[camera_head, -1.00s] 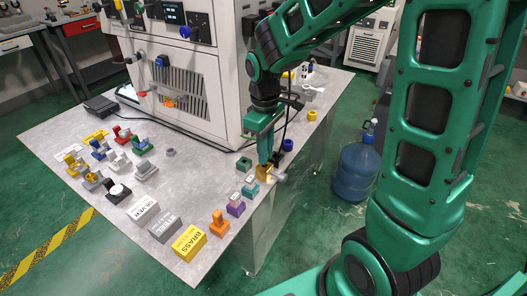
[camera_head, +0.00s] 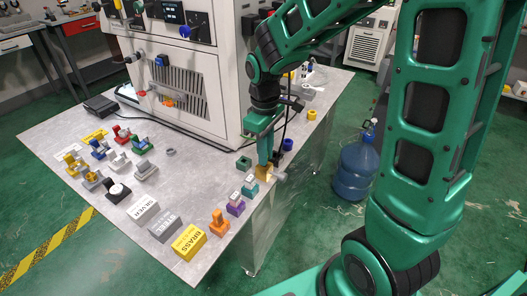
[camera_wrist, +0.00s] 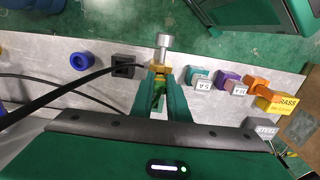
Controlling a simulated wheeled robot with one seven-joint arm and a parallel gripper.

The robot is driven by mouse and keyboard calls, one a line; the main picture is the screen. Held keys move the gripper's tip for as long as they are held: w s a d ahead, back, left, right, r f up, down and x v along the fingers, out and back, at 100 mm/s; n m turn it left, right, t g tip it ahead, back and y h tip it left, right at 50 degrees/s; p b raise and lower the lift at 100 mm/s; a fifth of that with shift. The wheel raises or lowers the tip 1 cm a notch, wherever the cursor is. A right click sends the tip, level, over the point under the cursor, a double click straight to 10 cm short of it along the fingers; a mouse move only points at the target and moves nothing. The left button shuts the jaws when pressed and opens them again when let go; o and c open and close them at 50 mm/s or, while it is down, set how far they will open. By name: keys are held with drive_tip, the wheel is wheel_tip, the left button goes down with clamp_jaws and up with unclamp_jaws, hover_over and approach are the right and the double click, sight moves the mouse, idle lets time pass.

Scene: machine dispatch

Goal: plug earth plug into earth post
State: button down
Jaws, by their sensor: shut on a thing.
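My gripper (camera_head: 264,160) points down at the right edge of the grey table, and its fingers also show in the wrist view (camera_wrist: 157,92). It is shut on a small brass-coloured piece, which I take to be the earth plug (camera_wrist: 157,68). A silver cylinder (camera_wrist: 163,42) stands out beyond this piece, over the table edge, and it also shows in the head view (camera_head: 280,178).
A dark square block (camera_wrist: 123,66) and a blue ring (camera_wrist: 81,60) lie left of my gripper in the wrist view. Teal (camera_wrist: 200,76), purple (camera_wrist: 228,79) and orange (camera_wrist: 257,86) pieces line the edge to the right. The machine cabinet (camera_head: 185,90) stands behind.

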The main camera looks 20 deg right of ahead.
drive_tip(key=shift+f, duration=0.55)
drive_tip(key=c, duration=1.6)
unclamp_jaws()
drive_tip(key=shift+r, duration=0.1)
drive_tip(key=shift+r, duration=1.7)
